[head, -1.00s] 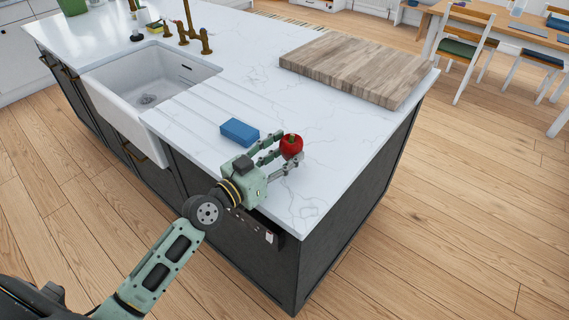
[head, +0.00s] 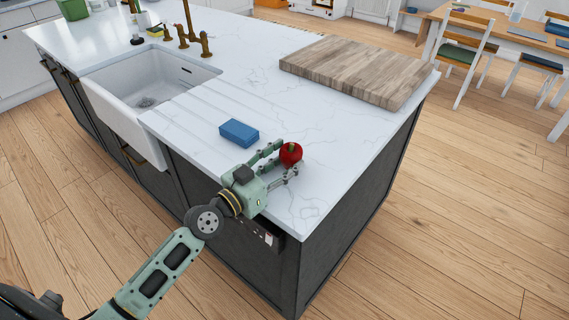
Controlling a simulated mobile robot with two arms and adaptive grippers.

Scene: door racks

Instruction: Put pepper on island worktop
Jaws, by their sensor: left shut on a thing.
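The red pepper (head: 291,154) with a green stem is between the fingertips of my left gripper (head: 284,160) in the head view. The gripper is shut on it. Pepper and gripper are over the near right part of the white marble island worktop (head: 330,133). I cannot tell whether the pepper touches the surface or is slightly above it. My right gripper is not in view.
A blue sponge-like block (head: 239,132) lies just left of the gripper. A wooden board (head: 359,69) lies at the back right, and a white sink (head: 145,88) is at the left.

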